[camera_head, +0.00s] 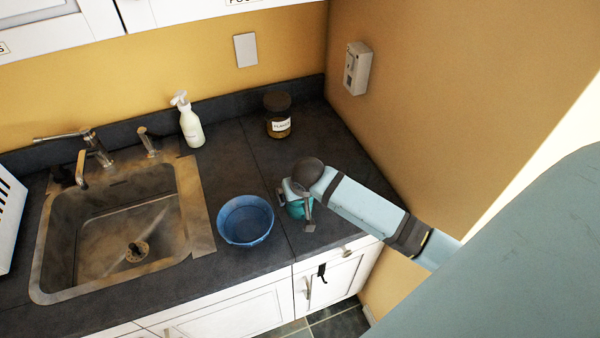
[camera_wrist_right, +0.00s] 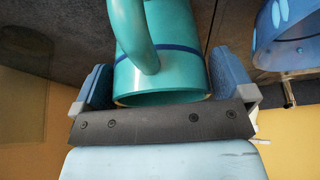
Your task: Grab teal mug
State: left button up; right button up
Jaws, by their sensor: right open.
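The teal mug (camera_head: 295,210) stands on the dark counter near its front edge, mostly covered by my right arm and gripper (camera_head: 299,198) in the head view. In the right wrist view the mug (camera_wrist_right: 182,35) fills the upper middle, with its handle curving across its near side and a dark blue band around it. My right gripper (camera_wrist_right: 160,70) is open, with one blue-grey finger on each side of the mug. The right finger looks very close to the mug wall; I cannot tell if it touches. My left gripper is not in view.
A blue bowl (camera_head: 246,220) stands left of the mug and also shows in the right wrist view (camera_wrist_right: 290,35). A sink (camera_head: 62,235) lies further left. A soap bottle (camera_head: 190,124) and a labelled jar (camera_head: 278,116) stand behind. The yellow wall (camera_head: 440,80) bounds the right side.

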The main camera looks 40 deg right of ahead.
jog(key=shift+f, duration=0.15)
jog(key=c, duration=1)
